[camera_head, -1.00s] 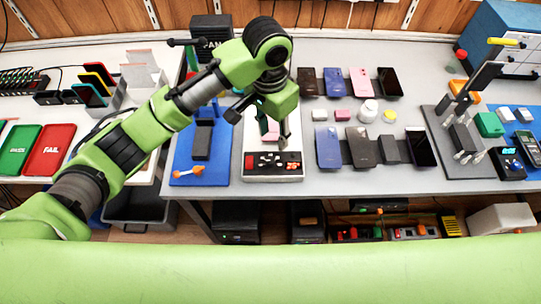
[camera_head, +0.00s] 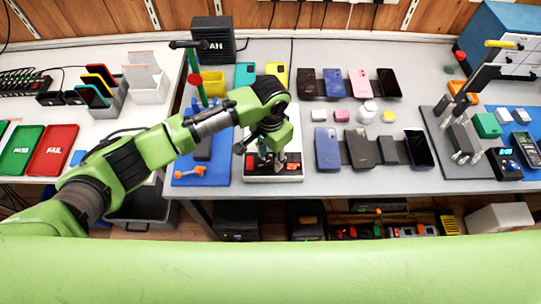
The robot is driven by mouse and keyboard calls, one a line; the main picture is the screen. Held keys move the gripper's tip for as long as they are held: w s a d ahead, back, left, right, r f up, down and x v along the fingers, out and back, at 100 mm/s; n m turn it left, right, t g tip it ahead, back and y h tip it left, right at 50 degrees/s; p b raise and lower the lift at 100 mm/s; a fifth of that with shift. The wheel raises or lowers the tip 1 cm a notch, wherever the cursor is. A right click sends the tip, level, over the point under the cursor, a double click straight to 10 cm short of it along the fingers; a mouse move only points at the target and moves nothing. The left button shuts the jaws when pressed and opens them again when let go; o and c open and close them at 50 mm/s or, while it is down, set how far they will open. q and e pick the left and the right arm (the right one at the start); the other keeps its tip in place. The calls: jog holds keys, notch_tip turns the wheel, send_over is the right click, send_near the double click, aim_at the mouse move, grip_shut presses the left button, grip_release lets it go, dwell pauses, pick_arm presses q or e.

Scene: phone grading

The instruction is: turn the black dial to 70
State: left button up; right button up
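My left gripper (camera_head: 263,158) points down over the black control panel at the front of a white-edged unit (camera_head: 290,179). Its fingers look apart, one at each side of the panel's middle, and I see nothing held. The gripper covers most of the panel, so any dial there is hidden, and whether the fingers touch it is unclear. A small black box with a lit blue display (camera_head: 505,152) stands at the far right; a dark round knob seems to be on it, too small to read. My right gripper is not in view.
A blue mat (camera_head: 215,178) with an orange-ended tool (camera_head: 190,172) lies left of the unit. Rows of phones (camera_head: 327,148) lie to its right. A grey stand with an upright lever (camera_head: 470,100) is farther right. Green and red trays (camera_head: 53,150) are at the left.

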pick_arm(q)
jog(key=shift+f, duration=0.35)
grip_shut()
